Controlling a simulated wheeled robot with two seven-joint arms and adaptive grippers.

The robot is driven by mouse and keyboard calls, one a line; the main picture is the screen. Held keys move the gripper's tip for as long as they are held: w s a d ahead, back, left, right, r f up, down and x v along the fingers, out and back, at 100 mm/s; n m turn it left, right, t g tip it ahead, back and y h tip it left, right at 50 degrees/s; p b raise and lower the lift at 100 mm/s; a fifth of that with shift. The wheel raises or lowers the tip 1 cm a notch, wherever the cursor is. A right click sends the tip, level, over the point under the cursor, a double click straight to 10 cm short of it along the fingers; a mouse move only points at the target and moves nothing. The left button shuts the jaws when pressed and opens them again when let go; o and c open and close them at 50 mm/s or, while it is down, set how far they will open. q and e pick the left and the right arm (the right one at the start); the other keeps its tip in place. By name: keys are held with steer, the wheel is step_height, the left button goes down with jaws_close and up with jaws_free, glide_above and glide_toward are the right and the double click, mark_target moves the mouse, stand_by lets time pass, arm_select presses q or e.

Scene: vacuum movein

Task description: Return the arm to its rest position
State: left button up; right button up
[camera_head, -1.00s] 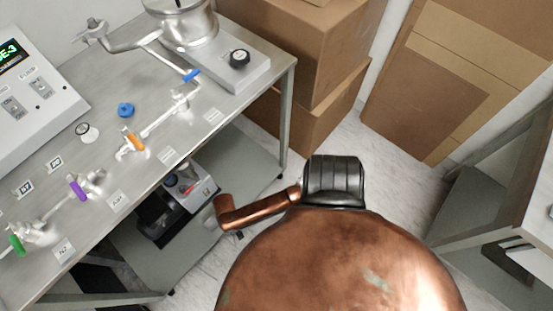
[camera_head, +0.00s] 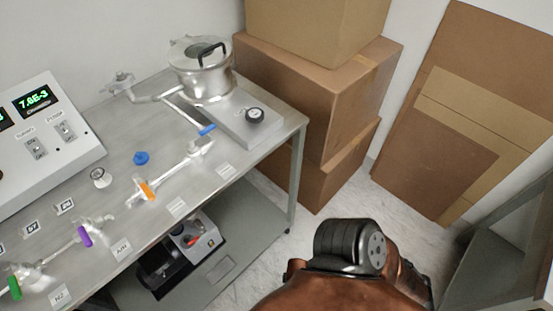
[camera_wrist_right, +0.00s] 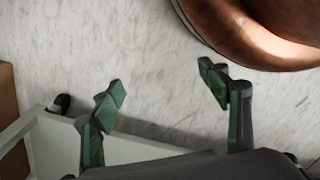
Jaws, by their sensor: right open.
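My right gripper (camera_wrist_right: 162,98) shows in the right wrist view. Its two green-padded fingers are spread apart with nothing between them, over the pale marbled floor (camera_wrist_right: 110,40). A copper-coloured round part of my own body fills the top right of that view. In the head view my copper body and a black joint (camera_head: 350,246) show at the bottom centre. Neither gripper shows in the head view, and my left gripper is in neither view.
A metal bench (camera_head: 120,125) at left carries a display unit (camera_head: 40,125), coloured valves and a lidded steel chamber (camera_head: 202,70). A pump (camera_head: 185,250) sits on its lower shelf. Cardboard boxes (camera_head: 320,90) stand behind. Another grey table (camera_head: 490,260) is at right.

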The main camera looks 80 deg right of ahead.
arm_select(q)
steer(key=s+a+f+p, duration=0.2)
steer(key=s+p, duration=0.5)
steer(key=p, duration=0.3)
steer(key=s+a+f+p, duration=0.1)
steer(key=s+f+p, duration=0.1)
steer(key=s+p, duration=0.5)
steer(key=p, duration=0.3)
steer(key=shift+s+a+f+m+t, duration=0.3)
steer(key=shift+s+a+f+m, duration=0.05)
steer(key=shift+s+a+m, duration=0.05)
arm_select(e)
steer(key=s+d+f, duration=0.2)
steer(key=s, duration=0.5)
steer(key=s+d+f, duration=0.2)
steer(key=s, duration=0.5)
steer(key=shift+s+f+n+t, duration=0.35)
steer(key=shift+s+n+t, duration=0.05)
